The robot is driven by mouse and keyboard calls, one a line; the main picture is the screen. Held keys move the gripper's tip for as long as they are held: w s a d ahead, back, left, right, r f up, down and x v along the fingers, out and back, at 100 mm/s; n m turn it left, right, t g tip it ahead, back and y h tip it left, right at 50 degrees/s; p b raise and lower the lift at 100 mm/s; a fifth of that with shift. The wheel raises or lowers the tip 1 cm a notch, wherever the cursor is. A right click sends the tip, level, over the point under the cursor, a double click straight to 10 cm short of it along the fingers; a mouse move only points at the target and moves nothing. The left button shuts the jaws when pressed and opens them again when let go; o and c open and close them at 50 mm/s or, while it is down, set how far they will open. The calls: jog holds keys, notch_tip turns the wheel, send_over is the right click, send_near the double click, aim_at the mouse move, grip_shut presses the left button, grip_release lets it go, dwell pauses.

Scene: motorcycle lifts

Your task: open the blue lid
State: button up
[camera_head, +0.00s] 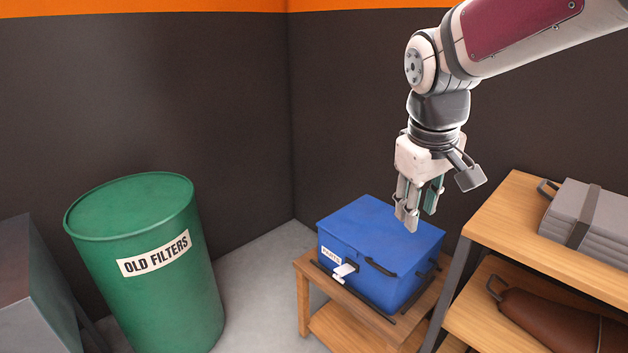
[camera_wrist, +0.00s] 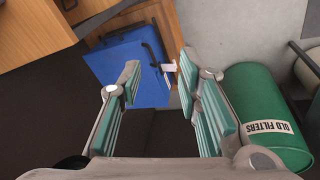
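The blue box (camera_head: 360,280) sits on a small wooden stand, with its blue lid (camera_head: 375,228) shut. A white latch (camera_head: 344,271), a label and a black handle (camera_head: 381,267) show on its front side. My gripper (camera_head: 416,222) is above the lid, pointing down, and appears apart from it. In the wrist view the blue lid (camera_wrist: 115,65) lies beyond the fingers, toward the upper left. My gripper (camera_wrist: 158,95) is open there, its green-padded fingers wide apart with nothing between them. The white latch (camera_wrist: 169,67) shows near the right finger.
A green drum (camera_head: 150,265) marked "OLD FILTERS" stands at left. A wooden shelf (camera_head: 520,225) with a grey case (camera_head: 588,218) and a brown bag (camera_head: 560,322) stands close at right. Dark walls meet behind the box. Bare floor (camera_head: 255,290) lies between drum and wooden stand (camera_head: 322,328).

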jog(key=w+f+n+b, duration=0.2)
jog(key=w+f+b, duration=0.1)
jog(key=w+f, duration=0.75)
jog(key=n+g+b, duration=0.1)
jog(key=n+b, duration=0.1)
jog(key=b, duration=0.2)
send_near(377, 266)
jog(key=b+x, duration=0.2)
jog(key=x, duration=0.6)
jog(key=shift+w+d, duration=0.1)
grip_shut()
